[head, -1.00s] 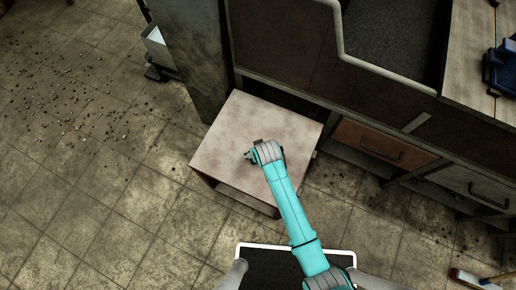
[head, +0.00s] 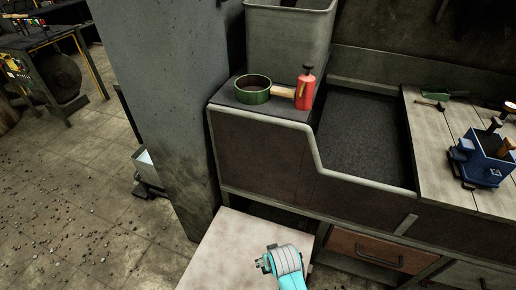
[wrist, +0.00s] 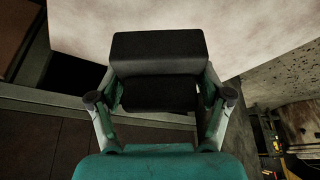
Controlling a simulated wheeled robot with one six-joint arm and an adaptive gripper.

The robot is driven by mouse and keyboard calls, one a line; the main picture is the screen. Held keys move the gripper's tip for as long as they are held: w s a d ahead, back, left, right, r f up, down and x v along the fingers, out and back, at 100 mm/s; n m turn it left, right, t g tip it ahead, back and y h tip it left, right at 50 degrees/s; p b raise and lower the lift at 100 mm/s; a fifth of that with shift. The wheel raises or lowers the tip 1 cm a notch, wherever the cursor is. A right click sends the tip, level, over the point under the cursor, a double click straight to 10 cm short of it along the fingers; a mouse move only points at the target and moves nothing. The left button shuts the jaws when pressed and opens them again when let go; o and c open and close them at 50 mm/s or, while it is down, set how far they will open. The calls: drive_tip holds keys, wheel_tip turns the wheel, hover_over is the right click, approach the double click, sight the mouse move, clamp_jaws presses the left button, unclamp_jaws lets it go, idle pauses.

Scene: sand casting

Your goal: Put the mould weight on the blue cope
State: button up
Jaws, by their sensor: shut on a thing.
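The mould weight (wrist: 158,50) is a dark, almost black block in the wrist view. My gripper (wrist: 160,98) is shut on it, with a finger at each side. In the head view my gripper (head: 268,261) is at the bottom, over the pale top of a low stand (head: 226,252); I cannot tell whether the weight touches that top. The blue cope (head: 488,168) is a blue box-like flask with side lugs on the wooden bench at the far right. Brown handle-like things stick up at its top.
A sunken dark sand bed (head: 365,140) with a pale rim lies between the bench (head: 440,150) and a ledge. On the ledge are a green round sieve or pan (head: 252,96) and a red bottle (head: 306,90). A grey pillar (head: 165,110) stands left. A green-handled tool (head: 440,93) lies on the bench.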

drive_tip(key=w+d+m+h, duration=0.1)
drive_tip(key=d+m, duration=0.2)
drive_tip(key=d, duration=1.1)
drive_tip(key=shift+w+r, duration=0.4)
drive_tip(key=shift+r, duration=0.05)
drive_tip(key=shift+d, duration=0.2)
